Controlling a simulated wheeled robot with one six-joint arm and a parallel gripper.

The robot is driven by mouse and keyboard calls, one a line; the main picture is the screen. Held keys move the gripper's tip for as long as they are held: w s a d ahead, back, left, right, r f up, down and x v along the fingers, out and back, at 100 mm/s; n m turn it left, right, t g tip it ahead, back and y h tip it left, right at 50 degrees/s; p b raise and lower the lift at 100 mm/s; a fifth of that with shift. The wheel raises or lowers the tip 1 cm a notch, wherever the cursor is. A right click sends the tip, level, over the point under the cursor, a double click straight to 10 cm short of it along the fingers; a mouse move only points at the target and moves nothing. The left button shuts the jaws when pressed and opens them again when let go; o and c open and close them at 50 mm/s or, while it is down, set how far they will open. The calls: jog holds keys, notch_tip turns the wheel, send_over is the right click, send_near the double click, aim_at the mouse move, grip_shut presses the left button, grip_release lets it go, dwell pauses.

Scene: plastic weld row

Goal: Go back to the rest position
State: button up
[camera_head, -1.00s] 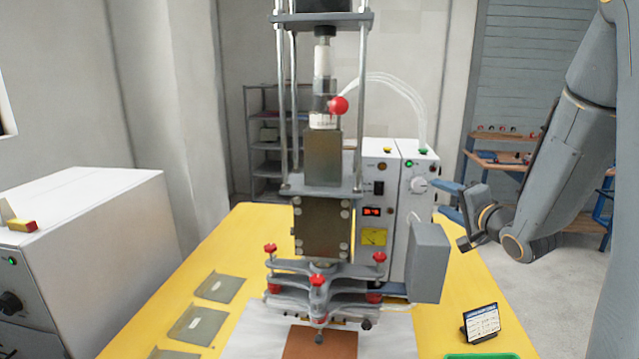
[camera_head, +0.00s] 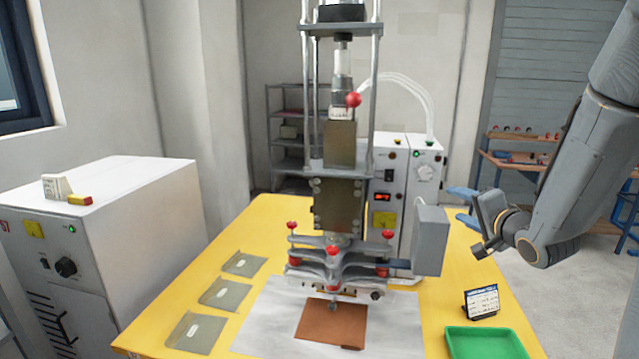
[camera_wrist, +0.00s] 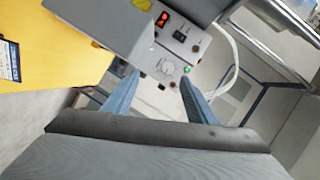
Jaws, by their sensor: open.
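My gripper (camera_head: 468,207) is at the right of the head view, raised to the right of the welding press and clear of the table. Its two blue fingers (camera_wrist: 157,97) stand apart in the wrist view with nothing between them. The welding press (camera_head: 338,205) stands on the yellow table (camera_head: 262,215), with red knobs on its lower plates. Behind it is a white control box (camera_head: 415,165), which also shows in the wrist view (camera_wrist: 178,50) beyond the fingers.
A brown sheet (camera_head: 318,322) lies on a white mat (camera_head: 262,318) below the press. Several grey plates (camera_head: 226,293) lie along the table's left side. A green tray (camera_head: 487,342) and a small display (camera_head: 481,301) are at the right.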

jog(key=s+a+f+n+g+h+b, duration=0.3)
jog(key=s+f+g, duration=0.1)
jog(key=f, duration=0.5)
jog(key=s+a+f+n+g+b, duration=0.2)
jog(key=s+a+f+n+g, duration=0.2)
jog(key=s, duration=0.7)
jog(key=s+a+f+n+g+b, duration=0.2)
jog(key=s+a+f+n+g, duration=0.3)
jog(key=s+a+f, duration=0.3)
jog(key=s+g, duration=0.1)
jog(key=s, duration=0.2)
jog(key=shift+s+a+y+b, duration=0.25)
jog(key=shift+y+b, duration=0.15)
jog(key=shift+f, duration=0.1)
